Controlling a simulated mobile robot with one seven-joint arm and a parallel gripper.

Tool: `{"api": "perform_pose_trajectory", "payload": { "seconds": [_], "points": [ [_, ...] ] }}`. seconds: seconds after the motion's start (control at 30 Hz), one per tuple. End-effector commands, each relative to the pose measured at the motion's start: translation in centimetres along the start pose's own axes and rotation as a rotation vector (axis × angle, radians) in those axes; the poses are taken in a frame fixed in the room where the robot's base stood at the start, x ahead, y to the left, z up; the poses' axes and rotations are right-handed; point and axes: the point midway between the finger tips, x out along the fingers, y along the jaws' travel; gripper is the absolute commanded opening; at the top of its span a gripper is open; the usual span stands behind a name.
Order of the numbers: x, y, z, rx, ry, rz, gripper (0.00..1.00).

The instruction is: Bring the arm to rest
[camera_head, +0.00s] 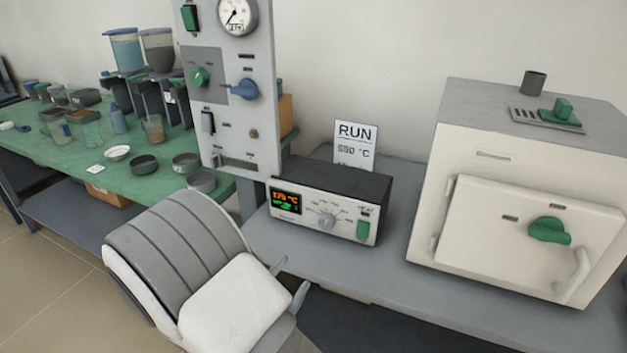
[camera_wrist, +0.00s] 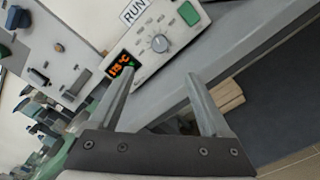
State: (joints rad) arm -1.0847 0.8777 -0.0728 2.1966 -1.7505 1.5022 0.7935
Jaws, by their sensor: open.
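My gripper (camera_head: 293,283) is open and empty in front of the grey bench, just below the controller box. In the wrist view my gripper (camera_wrist: 160,88) shows its two fingers spread with nothing between them. The controller box (camera_head: 330,208) stands on the bench with a lit orange and green display (camera_head: 286,201), a round knob and a green switch. It also shows in the wrist view (camera_wrist: 160,44). My arm covers part of the bench's left front.
A furnace (camera_head: 520,190) with a shut door and green knob stands at right. A RUN 690 °C sign (camera_head: 355,146) stands behind the box. A tall gauge panel (camera_head: 230,90) stands at left. A green table (camera_head: 130,139) holds bowls and hoppers.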

Motion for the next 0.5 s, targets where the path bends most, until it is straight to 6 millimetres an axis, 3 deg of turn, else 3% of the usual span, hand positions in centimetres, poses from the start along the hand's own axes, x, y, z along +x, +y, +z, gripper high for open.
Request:
{"api": "perform_pose_trajectory", "payload": {
  "seconds": [0.17,0.33,0.5],
  "points": [
    [1.4,-0.1,2.9,0.032,-0.064,-0.085,0.81],
    [3.6,-1.6,9.9,0.12,-0.207,-0.315,0.81],
    [4.0,-4.1,16.9,0.243,-0.329,-0.577,0.81]
  ]
}}
